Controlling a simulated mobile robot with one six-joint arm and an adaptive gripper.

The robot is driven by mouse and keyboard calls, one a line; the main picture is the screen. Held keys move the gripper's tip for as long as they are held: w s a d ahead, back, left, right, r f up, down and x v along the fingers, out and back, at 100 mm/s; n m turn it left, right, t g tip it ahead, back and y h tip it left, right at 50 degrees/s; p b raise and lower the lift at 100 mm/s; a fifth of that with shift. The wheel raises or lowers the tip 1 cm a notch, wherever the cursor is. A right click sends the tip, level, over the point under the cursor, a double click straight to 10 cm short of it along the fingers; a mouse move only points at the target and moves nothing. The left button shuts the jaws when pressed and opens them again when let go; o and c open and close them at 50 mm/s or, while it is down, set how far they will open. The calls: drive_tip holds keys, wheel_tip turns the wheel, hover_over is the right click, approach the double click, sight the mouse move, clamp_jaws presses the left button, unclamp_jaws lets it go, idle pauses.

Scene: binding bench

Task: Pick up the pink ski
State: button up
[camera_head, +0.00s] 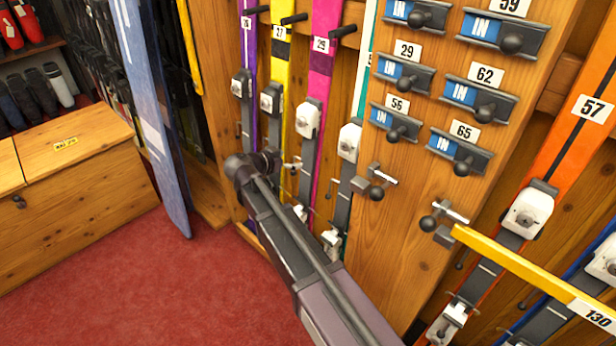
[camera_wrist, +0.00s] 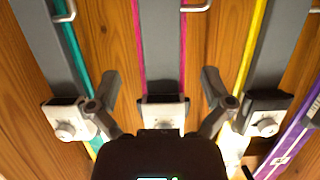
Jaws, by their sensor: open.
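The pink ski (camera_head: 324,40), tagged 29, stands upright in the wooden rack between the yellow and teal skis, with a white binding (camera_head: 308,119) on its grey plate. My arm crosses in front of its lower part in the head view. In the wrist view the pink ski (camera_wrist: 184,62) runs up the middle, its pink edges showing beside the grey plate. My gripper (camera_wrist: 160,84) is open, one finger on each side of this ski in the picture. Its white binding sits between them, partly hidden by the gripper body. I cannot tell whether the fingers touch anything.
The yellow ski (camera_head: 281,60), purple ski (camera_head: 248,50) and teal ski (camera_head: 362,85) stand close beside it. Dark pegs (camera_head: 343,30) stick out above. A yellow bar (camera_head: 520,266) lies at right. A blue board (camera_head: 150,110) leans at left by a wooden chest (camera_head: 85,185). Red floor is clear.

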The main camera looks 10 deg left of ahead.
sight(307, 156)
drive_tip(key=shift+x, duration=1)
drive_tip(key=shift+b+x, duration=1.2)
drive_tip(key=shift+x, duration=1.4)
drive_tip(key=c, duration=1.3)
